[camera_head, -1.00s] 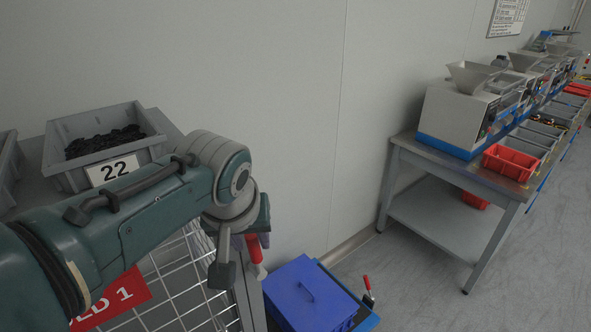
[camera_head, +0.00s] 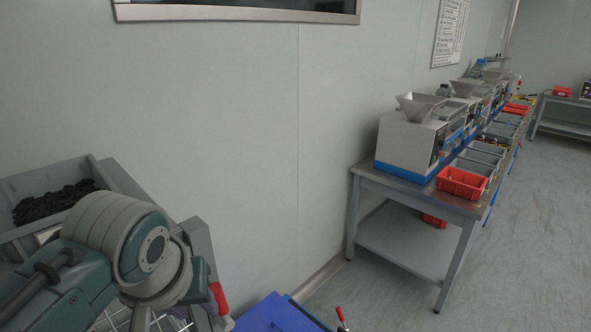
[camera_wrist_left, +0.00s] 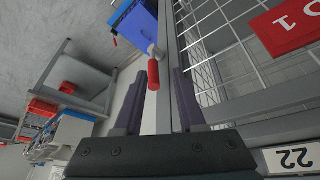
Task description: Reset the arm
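My left arm (camera_head: 110,255) comes in from the lower left in the head view, with its grey-green wrist joint at the lower left. Its gripper is mostly cut off or hidden there. In the left wrist view my left gripper (camera_wrist_left: 159,76) shows two dark fingers spread apart, with nothing clearly held between them. A red handle (camera_wrist_left: 152,75) appears in the gap; I cannot tell whether it touches a finger. In the head view a red handle (camera_head: 218,298) shows beside the wrist. My right gripper is not in view.
A grey bin (camera_head: 55,170) of black parts stands behind the arm at left. A blue box (camera_head: 275,315) is at the bottom. A wire-mesh rack (camera_wrist_left: 220,45) lies close to the gripper. A workbench (camera_head: 400,195) with machines and red trays stands at right; the floor beyond is open.

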